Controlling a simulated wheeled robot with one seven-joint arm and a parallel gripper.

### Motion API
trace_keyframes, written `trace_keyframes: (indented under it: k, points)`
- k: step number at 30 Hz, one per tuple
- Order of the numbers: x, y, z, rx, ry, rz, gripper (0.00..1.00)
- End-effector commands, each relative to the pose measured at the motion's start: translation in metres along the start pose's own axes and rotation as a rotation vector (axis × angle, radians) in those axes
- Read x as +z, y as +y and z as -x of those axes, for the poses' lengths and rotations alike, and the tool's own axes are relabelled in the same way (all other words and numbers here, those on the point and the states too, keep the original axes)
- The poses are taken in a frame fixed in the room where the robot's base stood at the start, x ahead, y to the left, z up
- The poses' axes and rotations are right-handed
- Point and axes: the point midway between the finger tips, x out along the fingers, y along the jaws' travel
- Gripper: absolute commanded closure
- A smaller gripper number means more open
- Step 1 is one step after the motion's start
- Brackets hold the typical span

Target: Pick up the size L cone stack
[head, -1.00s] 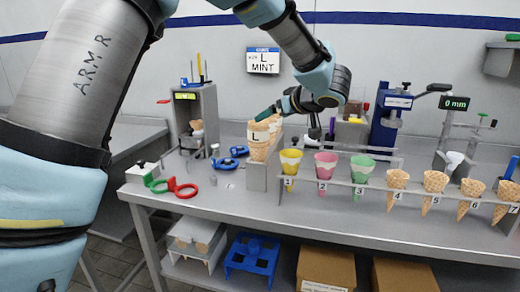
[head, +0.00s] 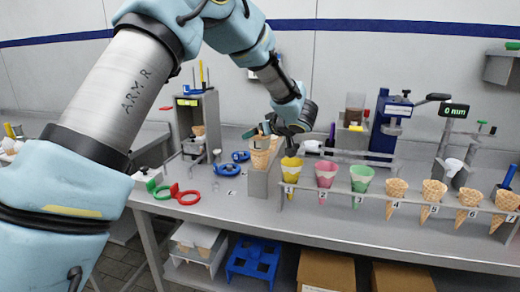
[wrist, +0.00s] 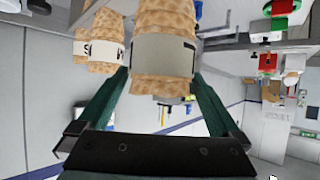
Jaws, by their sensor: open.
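Cone stacks (head: 261,157) stand in a grey holder (head: 259,184) left of the numbered rack in the head view. My gripper (head: 262,131) is at the top of these stacks, with its green fingers open. In the wrist view, a stack with a grey band (wrist: 163,55) lies between the two fingers of my gripper (wrist: 160,78). A dark mark shows at the band's right edge, but I cannot read its size. A second stack with a white band (wrist: 97,52) is to the left, outside the fingers. Contact with the fingers cannot be told.
A numbered rack (head: 330,196) holds yellow, pink and green cups and several waffle cones close to the right. Red and green rings (head: 180,195) and blue rings (head: 228,170) lie to the left. A blue press (head: 392,125) stands behind the rack.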

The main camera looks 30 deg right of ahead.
Motion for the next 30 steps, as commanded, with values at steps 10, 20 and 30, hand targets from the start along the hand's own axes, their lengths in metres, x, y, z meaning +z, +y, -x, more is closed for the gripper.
trace_keyframes:
  k: [10, 20, 30]
  points:
    - [0.000, 0.000, 0.000, 0.000, 0.000, 0.001, 0.21]
    - [0.000, 0.000, 0.001, 0.000, 0.001, 0.001, 0.47]
    - [-0.022, 0.000, 0.012, 0.001, 0.003, 0.005, 0.47]
